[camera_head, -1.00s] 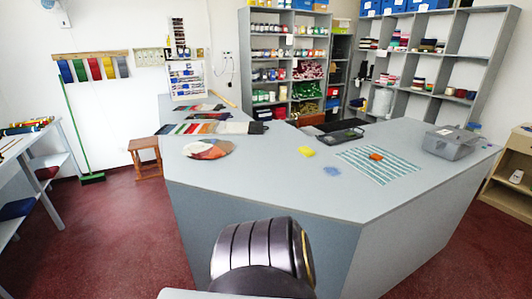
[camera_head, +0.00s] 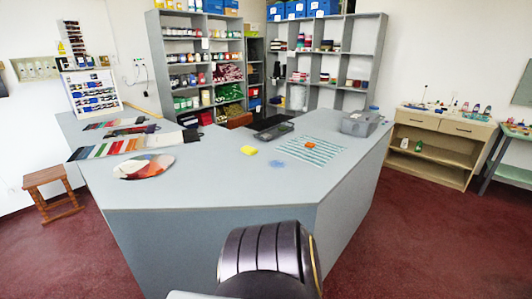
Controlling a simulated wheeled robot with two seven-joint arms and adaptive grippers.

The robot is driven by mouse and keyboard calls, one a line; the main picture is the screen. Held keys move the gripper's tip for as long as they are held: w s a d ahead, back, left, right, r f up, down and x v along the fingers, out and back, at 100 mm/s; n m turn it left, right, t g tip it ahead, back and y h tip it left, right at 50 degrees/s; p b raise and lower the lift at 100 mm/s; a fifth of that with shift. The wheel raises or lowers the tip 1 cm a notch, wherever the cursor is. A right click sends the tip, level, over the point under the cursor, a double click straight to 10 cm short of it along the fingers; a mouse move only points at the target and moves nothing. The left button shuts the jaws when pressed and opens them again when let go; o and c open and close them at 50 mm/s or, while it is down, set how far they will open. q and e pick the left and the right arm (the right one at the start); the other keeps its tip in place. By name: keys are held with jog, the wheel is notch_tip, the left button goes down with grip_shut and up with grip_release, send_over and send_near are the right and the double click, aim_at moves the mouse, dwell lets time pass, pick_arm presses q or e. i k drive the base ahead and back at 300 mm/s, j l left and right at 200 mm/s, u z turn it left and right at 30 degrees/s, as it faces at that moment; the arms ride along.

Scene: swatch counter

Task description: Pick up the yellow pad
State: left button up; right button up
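The yellow pad (camera_head: 249,150) lies flat on the grey counter (camera_head: 220,190), left of a striped cloth (camera_head: 318,148). Nothing touches it in view. Neither of my grippers shows in the head view. A dark rounded part of my own body is at the bottom middle, in front of the counter and apart from the pad.
On the counter are a blue patch (camera_head: 277,164), an orange block (camera_head: 283,144), a grey bin (camera_head: 360,123), a dark tray (camera_head: 273,132) and a round colour fan (camera_head: 146,166). A stool (camera_head: 51,190) stands left. Red floor (camera_head: 400,240) is clear at right.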

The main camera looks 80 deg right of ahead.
aim_at(250, 151)
jog(key=i+j+z, duration=0.1)
jog(key=z, duration=0.4)
jog(key=i+j+z, duration=0.1)
jog(key=z, duration=0.35)
jog(key=j+z, duration=0.25)
jog(key=z, duration=0.25)
jog(key=i+j+z, duration=0.1)
jog(key=z, duration=0.4)
jog(key=j+z, duration=0.3)
jog(key=z, duration=0.15)
